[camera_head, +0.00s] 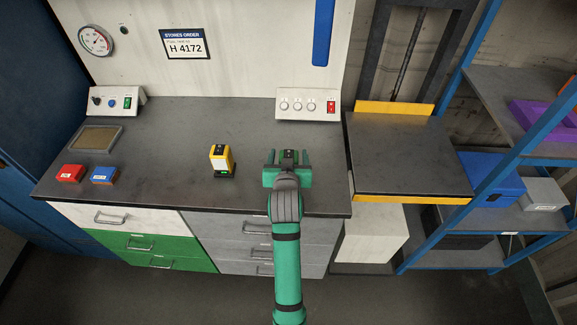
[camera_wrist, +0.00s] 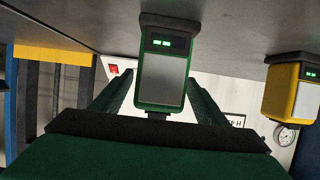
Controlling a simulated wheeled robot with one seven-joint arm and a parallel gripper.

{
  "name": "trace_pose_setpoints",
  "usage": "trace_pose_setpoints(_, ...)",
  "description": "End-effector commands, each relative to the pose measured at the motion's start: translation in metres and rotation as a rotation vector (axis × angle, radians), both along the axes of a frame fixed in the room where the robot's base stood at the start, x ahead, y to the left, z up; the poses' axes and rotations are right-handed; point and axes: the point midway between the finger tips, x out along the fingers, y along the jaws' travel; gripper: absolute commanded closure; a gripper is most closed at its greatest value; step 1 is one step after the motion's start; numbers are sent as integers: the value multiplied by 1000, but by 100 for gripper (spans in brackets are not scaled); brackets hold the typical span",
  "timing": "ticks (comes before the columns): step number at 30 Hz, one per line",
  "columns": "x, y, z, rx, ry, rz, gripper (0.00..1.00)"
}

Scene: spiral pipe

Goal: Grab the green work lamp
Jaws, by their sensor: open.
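The green work lamp (camera_head: 289,156) stands on the dark worktop near its front edge, right of centre, mostly hidden by my gripper (camera_head: 287,166) in the head view. In the wrist view, which is upside down, the green lamp (camera_wrist: 163,82) has a grey face panel and lit green marks on its dark base. My gripper is open, with one finger on each side of the lamp. A gap shows between the lamp and each finger in the wrist view. How deep the lamp sits between the fingers is hard to tell.
A yellow lamp (camera_head: 221,159) stands left of my gripper and also shows in the wrist view (camera_wrist: 292,92). A red box (camera_head: 71,173) and a blue box (camera_head: 104,175) sit at the left. A switch panel (camera_head: 308,105) stands behind.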

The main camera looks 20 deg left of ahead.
Motion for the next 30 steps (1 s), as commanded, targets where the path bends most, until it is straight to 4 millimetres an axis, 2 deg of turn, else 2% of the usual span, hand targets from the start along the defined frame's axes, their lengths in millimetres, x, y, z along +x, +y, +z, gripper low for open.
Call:
trace_pose_setpoints(4, 13, 4, -5, -1, -1, -1, 33)
trace_pose_setpoints(12, 16, 4, -6, 0, -1, 0, 33)
trace_pose_setpoints(14, 16, 4, -6, 0, -1, 0, 45)
trace_pose_setpoints(19, 16, 4, -6, 0, -1, 0, 85)
trace_pose_setpoints(30, 16, 4, -1, 0, -4, 0, 86)
